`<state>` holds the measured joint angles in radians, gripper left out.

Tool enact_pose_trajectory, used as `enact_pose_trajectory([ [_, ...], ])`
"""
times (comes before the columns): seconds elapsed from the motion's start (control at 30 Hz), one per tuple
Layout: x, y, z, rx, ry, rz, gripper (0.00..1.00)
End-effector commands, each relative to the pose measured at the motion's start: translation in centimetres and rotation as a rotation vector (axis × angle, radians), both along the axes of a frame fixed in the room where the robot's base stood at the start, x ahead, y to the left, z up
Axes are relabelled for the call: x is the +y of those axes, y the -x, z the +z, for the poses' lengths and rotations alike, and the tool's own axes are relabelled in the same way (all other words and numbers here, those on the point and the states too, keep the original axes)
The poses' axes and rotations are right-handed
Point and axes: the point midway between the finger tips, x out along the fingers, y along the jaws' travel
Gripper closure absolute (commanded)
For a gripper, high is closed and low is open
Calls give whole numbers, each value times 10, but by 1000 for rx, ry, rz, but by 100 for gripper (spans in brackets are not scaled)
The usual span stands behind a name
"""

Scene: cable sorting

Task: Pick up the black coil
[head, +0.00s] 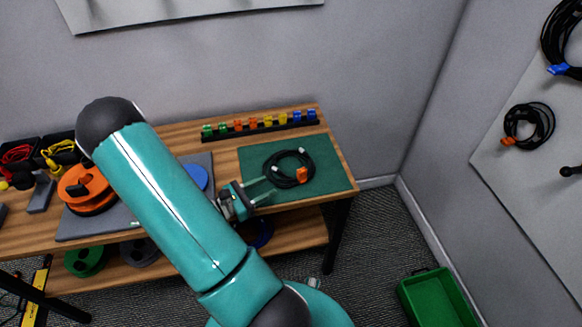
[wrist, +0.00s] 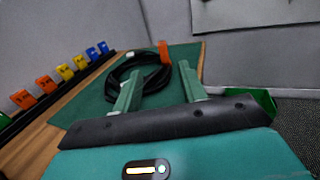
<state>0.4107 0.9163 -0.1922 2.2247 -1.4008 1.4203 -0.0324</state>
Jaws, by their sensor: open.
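The black coil (head: 274,172) lies on the green mat (head: 327,157) at the right end of the workbench. An orange tag or clip is on its right side. In the wrist view the coil (wrist: 115,78) lies ahead of my gripper (wrist: 158,82), partly hidden behind the left finger. My gripper (head: 262,191) is open in the head view, at the coil's lower left, with its fingers pointing toward it. Nothing is seen between the fingers except mat and part of the coil. Whether the fingers touch the coil cannot be told.
A rack of coloured clips (head: 260,127) runs along the bench's back edge. An orange spool (head: 84,186) and a blue disc (head: 196,176) are at left. A green bin (head: 437,299) stands on the floor at right. Other black coils hang on a wall panel (head: 545,172).

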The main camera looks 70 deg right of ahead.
Motion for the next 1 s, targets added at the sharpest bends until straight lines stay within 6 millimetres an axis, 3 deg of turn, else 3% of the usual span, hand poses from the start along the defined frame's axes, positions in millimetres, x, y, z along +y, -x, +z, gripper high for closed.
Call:
enact_pose_trajectory([
  [0.4,-53,45,-1,4,0,0,58],
  [1.0,-101,89,1,2,1,1,58],
])
